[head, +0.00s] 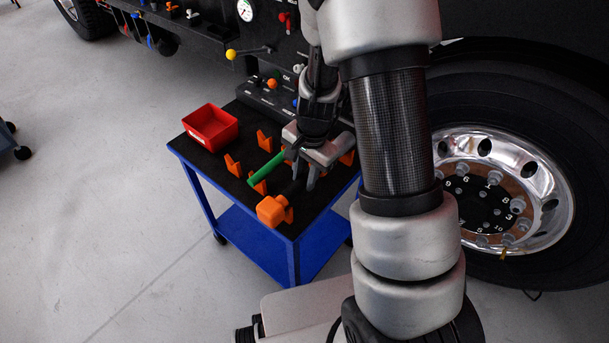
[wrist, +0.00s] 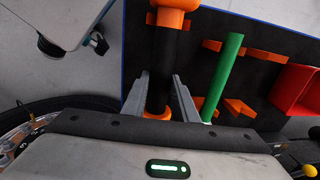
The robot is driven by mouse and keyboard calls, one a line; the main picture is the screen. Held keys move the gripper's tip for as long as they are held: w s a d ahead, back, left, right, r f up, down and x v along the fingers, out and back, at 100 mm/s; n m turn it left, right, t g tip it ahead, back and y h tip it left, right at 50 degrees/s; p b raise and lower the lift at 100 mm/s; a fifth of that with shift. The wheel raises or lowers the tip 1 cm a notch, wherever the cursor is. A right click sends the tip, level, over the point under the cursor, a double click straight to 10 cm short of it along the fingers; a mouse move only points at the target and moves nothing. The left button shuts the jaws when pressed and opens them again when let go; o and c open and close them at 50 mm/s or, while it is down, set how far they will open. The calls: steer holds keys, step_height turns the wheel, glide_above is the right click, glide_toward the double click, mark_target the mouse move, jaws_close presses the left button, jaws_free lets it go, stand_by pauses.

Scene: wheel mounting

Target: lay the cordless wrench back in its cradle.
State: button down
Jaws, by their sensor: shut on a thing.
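The cordless wrench has an orange block end (head: 270,210) and a black body. My gripper (head: 303,182) is shut on the black body, low over the near right part of the cart top. In the wrist view the black body (wrist: 163,65) stands between the two fingers of my gripper (wrist: 161,100), with orange at its far end. An orange cradle fork (head: 289,214) is right beside the block end. Another orange fork (head: 347,158) stands beyond my gripper. I cannot tell whether the wrench touches the forks; my gripper hides part of it.
A green bar (head: 266,168) lies next to the wrench, by other orange forks (head: 232,165). A red bin (head: 210,127) stands at the cart's far left corner. The blue cart (head: 205,196) stands beside a truck with a large wheel (head: 490,190) at right.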

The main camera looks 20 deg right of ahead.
steer(key=shift+w+f, duration=0.1)
steer(key=shift+f, duration=0.25)
steer(key=c, duration=1.3)
jaws_free()
steer(key=shift+c, duration=0.2)
step_height(320, 180, up, 17)
steer(key=s+d+p, duration=0.1)
steer(key=p, duration=0.3)
steer(key=shift+s+d+r, duration=0.15)
steer(key=shift+s+r, duration=0.05)
steer(key=shift+s, duration=0.2)
